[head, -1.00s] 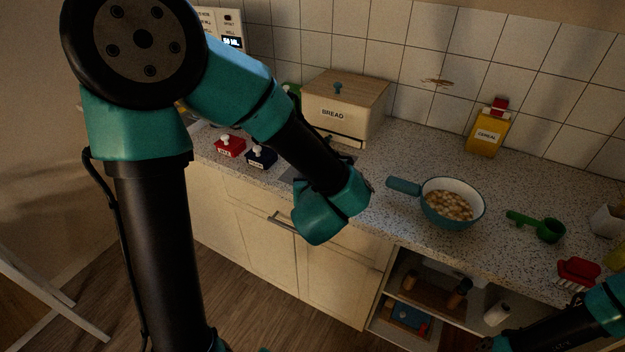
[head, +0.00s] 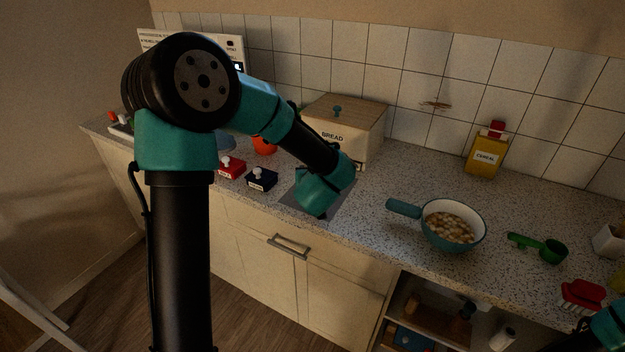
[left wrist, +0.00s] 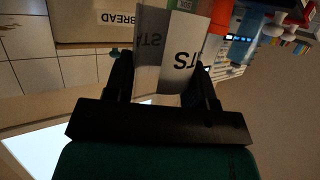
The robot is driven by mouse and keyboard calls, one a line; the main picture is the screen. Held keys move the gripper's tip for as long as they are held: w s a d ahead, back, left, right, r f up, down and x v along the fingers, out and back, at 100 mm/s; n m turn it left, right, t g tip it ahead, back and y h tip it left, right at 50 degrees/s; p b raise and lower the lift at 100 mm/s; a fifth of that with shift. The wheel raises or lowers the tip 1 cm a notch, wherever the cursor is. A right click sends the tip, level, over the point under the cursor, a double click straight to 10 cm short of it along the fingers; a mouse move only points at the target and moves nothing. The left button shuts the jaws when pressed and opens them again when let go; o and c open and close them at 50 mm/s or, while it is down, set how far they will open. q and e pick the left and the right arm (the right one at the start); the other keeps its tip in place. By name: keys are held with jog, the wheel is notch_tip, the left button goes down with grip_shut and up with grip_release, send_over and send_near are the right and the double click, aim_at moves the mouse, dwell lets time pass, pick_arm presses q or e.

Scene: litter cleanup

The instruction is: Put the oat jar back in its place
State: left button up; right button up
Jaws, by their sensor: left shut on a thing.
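My left gripper (left wrist: 165,72) is shut on the oat jar (left wrist: 183,58) in the left wrist view.
A grey mat (head: 291,195) lies partly under my left wrist. A pan (head: 452,236), cereal box (head: 486,157) and green scoop (head: 552,252) are to the right. Open shelves (head: 440,303) are below.

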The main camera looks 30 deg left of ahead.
pick_arm(q)
jog(key=shift+w+a, duration=0.1)
jog(key=shift+w, duration=0.1)
jog(key=shift+w, duration=0.1)
jog(key=shift+w+a+f, duration=0.15)
jog(key=shift+f, duration=0.75)
jog(key=shift+w+a+f, duration=0.1)
jog(key=shift+f, duration=0.8)
jog(key=shift+f, duration=0.15)
jog(key=o, duration=1.3)
jog(key=shift+d+r, duration=0.1)
jog(key=shift+r, duration=0.1)
jog(key=v, duration=1.2)
